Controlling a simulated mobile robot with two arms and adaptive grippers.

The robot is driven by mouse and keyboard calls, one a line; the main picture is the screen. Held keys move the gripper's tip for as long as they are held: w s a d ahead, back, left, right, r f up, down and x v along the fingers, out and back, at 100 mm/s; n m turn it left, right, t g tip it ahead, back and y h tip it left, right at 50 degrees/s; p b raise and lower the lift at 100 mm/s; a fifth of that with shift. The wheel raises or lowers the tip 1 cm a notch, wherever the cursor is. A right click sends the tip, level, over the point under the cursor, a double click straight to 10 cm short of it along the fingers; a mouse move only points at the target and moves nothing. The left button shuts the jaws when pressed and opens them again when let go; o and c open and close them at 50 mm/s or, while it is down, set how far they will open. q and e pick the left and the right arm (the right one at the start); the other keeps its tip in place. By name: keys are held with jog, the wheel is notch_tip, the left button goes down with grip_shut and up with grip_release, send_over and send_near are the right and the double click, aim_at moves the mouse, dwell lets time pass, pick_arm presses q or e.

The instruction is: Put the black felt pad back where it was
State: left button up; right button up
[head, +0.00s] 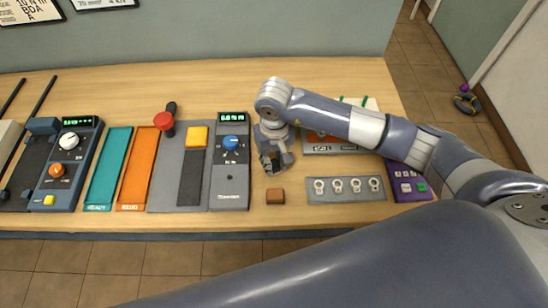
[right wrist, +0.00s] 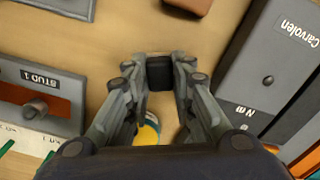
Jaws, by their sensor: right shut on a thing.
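My right gripper (head: 270,164) is over the table, just right of the grey torque tester with the blue knob (head: 231,165). In the right wrist view its fingers (right wrist: 160,76) are shut on a small black piece (right wrist: 160,70), which looks like the black felt pad. It sits between the fingertips, above bare wood. In the head view the gripper largely hides the pad. A brown block (head: 275,196) lies on the table just in front of the gripper; its edge also shows in the right wrist view (right wrist: 190,4). My left gripper is not in view.
A yellow and teal round thing (right wrist: 148,130) shows partly below my fingers. Right of the gripper are a grey panel with several rings (head: 345,196), a STUD panel (head: 330,147) and a purple box (head: 405,188). Orange (head: 138,170) and teal (head: 108,170) trays lie left.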

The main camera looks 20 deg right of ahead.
aim_at(274, 164)
jog(key=shift+f, duration=0.1)
jog(key=shift+f+b, duration=0.1)
jog(key=shift+b, duration=0.2)
jog(key=o, duration=0.9)
jog(key=shift+o, duration=0.2)
jog(key=shift+r+p, duration=0.35)
notch_tip(274, 164, up, 12)
jog(key=b, duration=0.4)
jog(key=shift+f, duration=0.15)
